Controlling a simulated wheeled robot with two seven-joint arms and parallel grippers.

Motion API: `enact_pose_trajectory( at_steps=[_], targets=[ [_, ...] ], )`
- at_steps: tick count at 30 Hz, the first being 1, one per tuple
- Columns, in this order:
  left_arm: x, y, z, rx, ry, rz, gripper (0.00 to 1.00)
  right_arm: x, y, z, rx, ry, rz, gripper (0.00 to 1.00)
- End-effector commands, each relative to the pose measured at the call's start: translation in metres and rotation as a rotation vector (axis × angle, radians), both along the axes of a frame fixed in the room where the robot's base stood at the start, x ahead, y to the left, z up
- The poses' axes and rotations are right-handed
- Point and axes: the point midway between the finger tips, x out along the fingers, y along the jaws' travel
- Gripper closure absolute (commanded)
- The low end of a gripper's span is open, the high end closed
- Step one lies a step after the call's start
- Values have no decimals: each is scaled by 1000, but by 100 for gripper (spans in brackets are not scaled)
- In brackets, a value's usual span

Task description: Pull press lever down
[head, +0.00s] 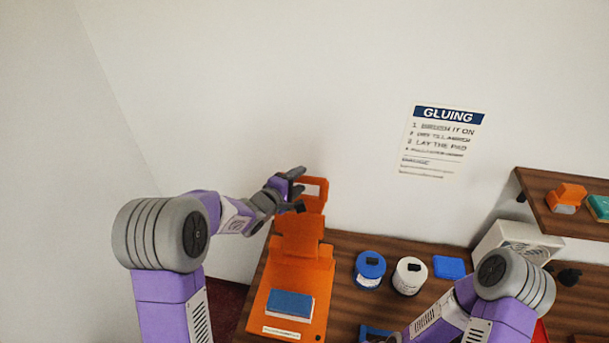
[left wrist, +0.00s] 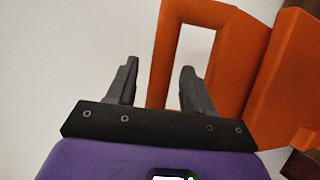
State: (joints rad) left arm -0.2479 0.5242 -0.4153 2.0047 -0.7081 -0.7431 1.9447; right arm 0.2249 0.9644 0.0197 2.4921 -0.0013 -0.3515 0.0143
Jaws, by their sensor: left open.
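The orange press (head: 287,290) stands on the counter's left end, with a blue-topped pad (head: 290,304) on its bed. Its lever, an upright orange loop (head: 314,188), rises at the back and also shows in the left wrist view (left wrist: 165,60). My left gripper (head: 299,190) is open at the lever's left side. In the left wrist view, one bar of the loop appears between the fingertips (left wrist: 160,70); I cannot tell whether they touch it. My right arm comes in at lower right; its gripper is at the bottom edge, mostly cut off.
A blue jar (head: 369,270), a white jar (head: 409,276) and a blue pad (head: 449,267) stand right of the press. A shelf (head: 560,222) with an orange item (head: 567,198) juts out at right. A gluing poster (head: 441,144) hangs on the wall. Left of the press is open.

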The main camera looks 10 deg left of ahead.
Motion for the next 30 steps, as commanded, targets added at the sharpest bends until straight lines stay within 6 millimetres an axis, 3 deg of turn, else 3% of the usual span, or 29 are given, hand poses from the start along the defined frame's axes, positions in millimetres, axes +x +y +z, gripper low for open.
enact_pose_trajectory(
  at_steps=[6,17,27,30],
  targets=[
    [24,-11,-7,1,1,-1,48,1,0,-2,0,-2,-1,0],
    [30,-13,-8,0,0,0,48,1,0,-2,0,-2,-1,0],
    [30,-13,-8,0,-1,0,97,1,0,-2,0,-2,-1,0],
    [30,-13,-8,0,-1,0,100,1,0,-2,0,-2,-1,0]
  ],
)
